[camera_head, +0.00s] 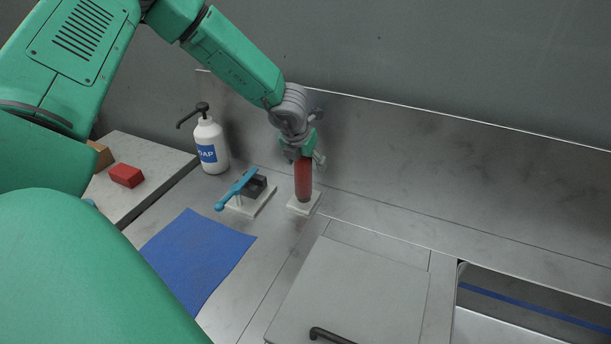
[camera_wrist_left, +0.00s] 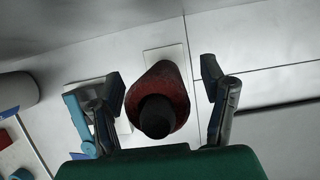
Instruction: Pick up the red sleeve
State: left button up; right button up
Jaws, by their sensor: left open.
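The red sleeve (camera_head: 303,180) stands upright on a small white base (camera_head: 304,204) near the back wall of the counter. My left gripper (camera_head: 304,158) is above it, pointing down, with its fingers around the sleeve's top. In the left wrist view the red sleeve (camera_wrist_left: 160,98), with a dark round top end, lies between the two open fingers of my left gripper (camera_wrist_left: 163,92). Gaps show on both sides, so the fingers do not appear to touch it. My right gripper is not in view.
A blue-handled fixture (camera_head: 238,190) on a white plate stands just left of the sleeve. A soap bottle (camera_head: 209,147) stands behind it. A blue mat (camera_head: 198,258), a red block (camera_head: 126,175) and a grey lid with a black handle (camera_head: 350,290) lie nearby.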

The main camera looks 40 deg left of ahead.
pick_arm(q)
jog(key=shift+s+a, duration=0.1)
jog(key=shift+a, duration=0.15)
jog(key=shift+a+f, duration=0.1)
jog(key=shift+a, duration=0.1)
jog(key=c, duration=1.3)
jog(key=shift+d, duration=0.6)
jog(key=shift+c, duration=0.2)
jog(key=shift+a, duration=0.1)
